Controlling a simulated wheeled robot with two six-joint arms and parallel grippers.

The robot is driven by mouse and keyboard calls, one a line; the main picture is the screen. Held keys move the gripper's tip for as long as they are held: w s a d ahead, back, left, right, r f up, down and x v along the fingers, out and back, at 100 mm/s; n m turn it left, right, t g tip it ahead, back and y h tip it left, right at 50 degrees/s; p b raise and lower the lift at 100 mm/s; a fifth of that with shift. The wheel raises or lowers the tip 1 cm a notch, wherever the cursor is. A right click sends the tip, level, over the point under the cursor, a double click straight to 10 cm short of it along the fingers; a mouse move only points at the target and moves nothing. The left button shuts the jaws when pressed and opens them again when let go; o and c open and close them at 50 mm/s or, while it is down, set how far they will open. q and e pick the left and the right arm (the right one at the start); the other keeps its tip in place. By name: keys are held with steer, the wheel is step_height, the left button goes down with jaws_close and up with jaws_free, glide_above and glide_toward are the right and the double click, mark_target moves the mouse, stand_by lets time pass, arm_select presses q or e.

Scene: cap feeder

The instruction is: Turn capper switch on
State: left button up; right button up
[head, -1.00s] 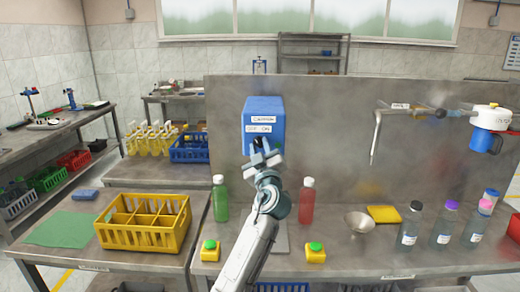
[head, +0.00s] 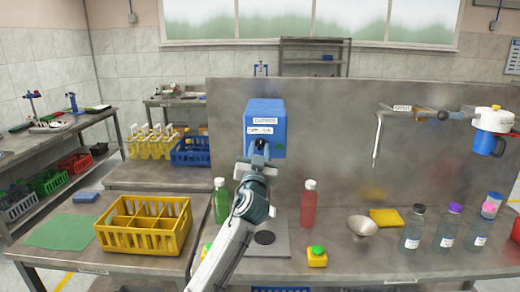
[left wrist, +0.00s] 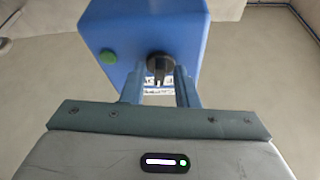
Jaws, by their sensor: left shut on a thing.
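The capper is a blue box (head: 264,112) on the grey back panel, with white labels reading roughly CAPPER and OFF ON. A green round spot (left wrist: 108,57) shows on the box beside the knob. The knob is mostly hidden by the gripper in the head view. My right gripper is not in view.
Green (head: 221,200) and red (head: 308,204) bottles stand on the bench on either side of my left arm. A yellow button box (head: 317,257), a funnel (head: 362,226) and several clear bottles are to the right. A yellow crate (head: 145,234) is at left.

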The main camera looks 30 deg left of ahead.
arm_select(q)
steer(key=shift+s+a+r+m+h+p, duration=0.1)
steer(key=shift+m+h+p, duration=0.7)
steer(key=shift+m, duration=0.65)
steer(key=shift+a+r+m+h+p, duration=0.1)
steer(key=shift+m+h+p, duration=0.5)
steer(key=shift+m+p, duration=0.65)
steer(key=shift+c, duration=0.2)
steer(key=shift+f+m, duration=0.1)
steer(key=shift+m, duration=0.2)
steer(key=shift+t, duration=0.3)
steer(key=o, duration=0.6)
steer(key=shift+o, duration=0.2)
steer(key=shift+d+f+b, duration=0.1)
steer(key=shift+b, duration=0.2)
